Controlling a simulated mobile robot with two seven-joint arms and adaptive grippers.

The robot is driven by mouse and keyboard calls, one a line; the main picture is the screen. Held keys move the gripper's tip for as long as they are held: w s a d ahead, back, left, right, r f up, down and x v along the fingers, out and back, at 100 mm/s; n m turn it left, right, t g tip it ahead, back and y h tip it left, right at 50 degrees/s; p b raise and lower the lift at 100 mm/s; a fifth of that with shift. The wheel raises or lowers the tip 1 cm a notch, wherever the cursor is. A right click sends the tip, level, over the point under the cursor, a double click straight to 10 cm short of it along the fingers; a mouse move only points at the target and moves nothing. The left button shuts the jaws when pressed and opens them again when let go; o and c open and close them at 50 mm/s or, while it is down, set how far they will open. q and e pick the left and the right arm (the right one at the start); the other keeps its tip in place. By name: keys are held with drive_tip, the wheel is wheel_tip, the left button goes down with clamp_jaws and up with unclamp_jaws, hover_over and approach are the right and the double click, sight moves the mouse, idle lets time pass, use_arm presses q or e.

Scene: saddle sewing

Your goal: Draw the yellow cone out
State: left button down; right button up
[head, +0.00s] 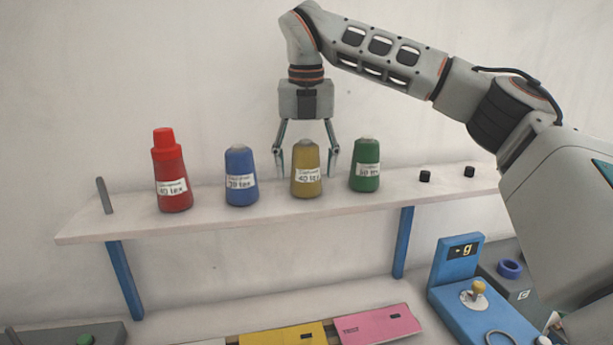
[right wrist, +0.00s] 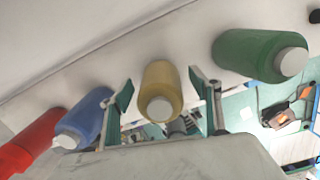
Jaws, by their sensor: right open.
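The yellow cone (head: 306,172) stands upright on the wall shelf, with a white label on its front. My right gripper (head: 306,172) points down over it, open, with one finger to each side of the cone. In the right wrist view the yellow cone (right wrist: 160,88) lies between the two green-padded fingers of the gripper (right wrist: 162,100), with gaps on both sides. The palm is above the cone's top. My left gripper is not in view.
A blue cone (head: 241,177) and a red bottle-shaped cone (head: 170,178) stand to the left, a green cone (head: 366,168) to the right. The shelf (head: 130,228) also bears a grey peg (head: 104,195) and small black blocks (head: 425,176). A blue scale (head: 462,280) stands below.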

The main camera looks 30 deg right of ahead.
sight(306, 140)
drive_tip(key=c, duration=1.4)
drive_tip(key=shift+o, duration=0.2)
drive_tip(key=shift+r, duration=0.65)
drive_tip(key=shift+r, duration=0.65)
drive_tip(key=shift+r, duration=1.15)
drive_tip(key=shift+r, duration=0.8)
drive_tip(key=shift+r, duration=0.9)
drive_tip(key=shift+r, duration=0.2)
